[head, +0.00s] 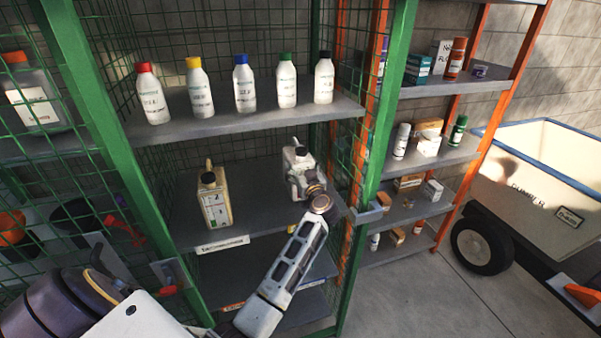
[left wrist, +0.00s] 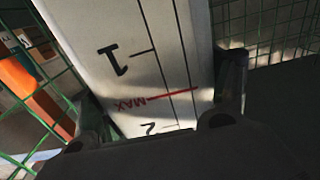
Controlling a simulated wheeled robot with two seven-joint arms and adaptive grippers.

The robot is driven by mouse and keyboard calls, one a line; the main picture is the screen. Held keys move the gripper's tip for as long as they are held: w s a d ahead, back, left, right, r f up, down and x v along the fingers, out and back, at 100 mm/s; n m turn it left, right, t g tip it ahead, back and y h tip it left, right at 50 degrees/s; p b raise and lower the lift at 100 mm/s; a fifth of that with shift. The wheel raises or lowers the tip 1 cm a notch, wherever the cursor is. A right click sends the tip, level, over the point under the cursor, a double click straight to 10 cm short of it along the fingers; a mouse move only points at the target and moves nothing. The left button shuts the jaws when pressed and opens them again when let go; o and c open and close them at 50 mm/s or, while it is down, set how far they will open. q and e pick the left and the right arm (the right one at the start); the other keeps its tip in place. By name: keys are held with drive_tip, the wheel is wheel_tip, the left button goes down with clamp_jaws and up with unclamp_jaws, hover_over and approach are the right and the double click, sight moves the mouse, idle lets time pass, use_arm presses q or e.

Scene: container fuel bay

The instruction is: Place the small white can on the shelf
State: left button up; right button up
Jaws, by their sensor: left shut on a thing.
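The small white can (head: 297,158) with a dark cap is at the right side of the middle shelf (head: 262,187) of the green-framed rack. My left gripper (head: 303,178) is shut on it from the front. In the left wrist view the can's white side (left wrist: 140,50) fills the space between the two dark fingers (left wrist: 165,105). It shows a scale and a red MAX line. The can looks roughly upright. My gripper hides its lower part, so I cannot tell whether its base touches the shelf. My right gripper is not in view.
A cream can (head: 215,200) stands left on the same shelf, with a gap between. Several capped white bottles (head: 245,88) line the shelf above. Green posts (head: 388,100) and wire mesh bound the bay. A second rack (head: 440,155) and a cart (head: 540,180) stand right.

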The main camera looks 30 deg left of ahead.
use_arm(q)
drive_tip(key=shift+f, duration=0.6)
drive_tip(key=o, duration=1.7)
drive_tip(key=shift+f, duration=0.2)
drive_tip(key=shift+s+r, duration=0.1)
